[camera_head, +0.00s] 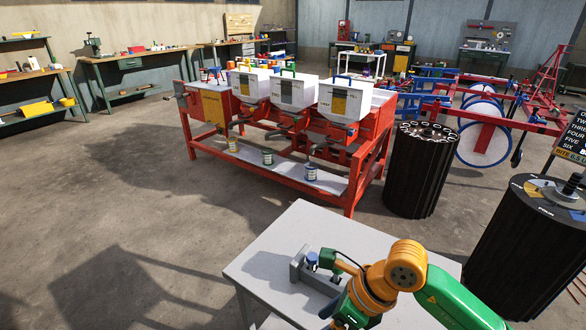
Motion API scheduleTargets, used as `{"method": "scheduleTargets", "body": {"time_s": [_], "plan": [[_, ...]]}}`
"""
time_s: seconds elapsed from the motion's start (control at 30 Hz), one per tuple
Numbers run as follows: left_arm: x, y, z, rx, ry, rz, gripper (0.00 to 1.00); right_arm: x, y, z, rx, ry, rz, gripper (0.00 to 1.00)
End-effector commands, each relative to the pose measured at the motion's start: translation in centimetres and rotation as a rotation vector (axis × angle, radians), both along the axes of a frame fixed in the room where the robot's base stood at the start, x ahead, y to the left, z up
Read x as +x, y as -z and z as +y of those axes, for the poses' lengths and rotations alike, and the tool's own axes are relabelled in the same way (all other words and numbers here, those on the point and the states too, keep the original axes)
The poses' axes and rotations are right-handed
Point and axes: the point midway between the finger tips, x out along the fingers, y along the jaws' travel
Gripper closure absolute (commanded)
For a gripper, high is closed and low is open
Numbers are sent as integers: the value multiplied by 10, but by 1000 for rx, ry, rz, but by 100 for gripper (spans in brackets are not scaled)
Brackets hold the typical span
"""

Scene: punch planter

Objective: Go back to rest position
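My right arm comes in from the lower right, with green and orange links. My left arm and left gripper are not in view.
A red planter frame (200,143) with white hoppers (293,91) stands beyond the table. Dark ribbed drums (420,170) stand to its right, one (520,245) close to the table. Workbenches (130,62) line the back wall. The floor at left is clear.

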Motion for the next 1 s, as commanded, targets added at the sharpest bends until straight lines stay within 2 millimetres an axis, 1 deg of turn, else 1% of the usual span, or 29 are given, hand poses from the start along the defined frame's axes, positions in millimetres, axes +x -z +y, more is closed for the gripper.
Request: {"method": "scheduleTargets", "body": {"time_s": [0.03, 0.07, 0.17, 0.2, 0.27, 0.3, 0.37, 0.4, 0.43, 0.47, 0.5, 0.53, 0.57, 0.6, 0.63, 0.67, 0.7, 0.77, 0.8, 0.87, 0.9, 0.97, 1.0], "plan": [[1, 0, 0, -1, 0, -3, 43, -5, -3, 13, 65, -8, 11, 24], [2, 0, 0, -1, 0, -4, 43, -8, -6, 22, 110, -11, 17, 24], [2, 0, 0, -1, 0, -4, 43, -20, -23, 55, 301, -15, 46, 24], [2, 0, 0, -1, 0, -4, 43, -25, -33, 70, 395, -13, 65, 24], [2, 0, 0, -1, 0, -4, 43, -33, -54, 91, 554, 4, 99, 24], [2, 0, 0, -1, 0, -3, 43, -37, -72, 103, 675, 25, 126, 24], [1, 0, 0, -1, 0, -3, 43, -40, -105, 118, 887, 80, 181, 24], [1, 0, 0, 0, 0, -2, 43, -38, -132, 123, 1055, 141, 232, 24], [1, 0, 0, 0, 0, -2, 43, -34, -155, 121, 1195, 205, 276, 24], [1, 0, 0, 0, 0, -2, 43, -25, -177, 115, 1344, 290, 327, 24], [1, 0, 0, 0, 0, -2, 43, -7, -202, 96, 1547, 435, 406, 24], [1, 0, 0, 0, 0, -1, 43, 10, -213, 75, 1699, 576, 471, 24], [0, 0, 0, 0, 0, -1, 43, 29, -216, 49, 1840, 738, 542, 24], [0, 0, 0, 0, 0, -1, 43, 51, -206, 13, 1988, 969, 629, 24], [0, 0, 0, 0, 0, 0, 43, 64, -190, -13, 2070, 1147, 689, 24], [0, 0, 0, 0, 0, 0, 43, 73, -170, -36, 2130, 1326, 746, 24], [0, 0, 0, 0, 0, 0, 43, 78, -137, -63, 2178, 1564, 816, 24], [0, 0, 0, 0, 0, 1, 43, 73, -84, -92, 2187, 1907, 904, 24], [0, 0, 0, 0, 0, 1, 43, 63, -52, -106, -2124, -2079, -935, 24], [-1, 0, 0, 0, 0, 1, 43, 43, -10, -118, -1850, -2123, -896, 24], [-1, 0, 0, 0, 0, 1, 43, 27, 14, -123, -1693, -2143, -872, 24], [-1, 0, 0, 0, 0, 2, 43, 1, 45, -127, -1480, -2164, -838, 24], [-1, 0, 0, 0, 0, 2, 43, -17, 62, -127, -1352, -2174, -817, 24]]}}
